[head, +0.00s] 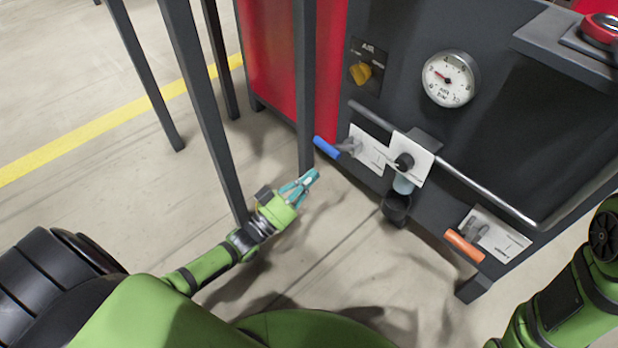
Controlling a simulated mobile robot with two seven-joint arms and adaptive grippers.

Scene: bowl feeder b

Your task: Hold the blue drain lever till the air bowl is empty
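The blue lever (326,147) sticks out to the left from a white plate on the dark machine panel. The air bowl (403,184) is a small pale blue cup under a black knob, above a dark cup (396,207). Whether it holds liquid is too small to tell. My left gripper (313,176), with teal fingers, is below and slightly left of the blue lever, apart from it. Its fingertips look together, with nothing seen between them. My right arm shows at the lower right; its gripper is out of view.
A pressure gauge (451,79) and a yellow AIR knob (361,73) sit above. A metal rail (470,178) crosses the panel front. An orange lever (464,246) is at lower right. A dark frame post (305,85) stands just behind my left gripper.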

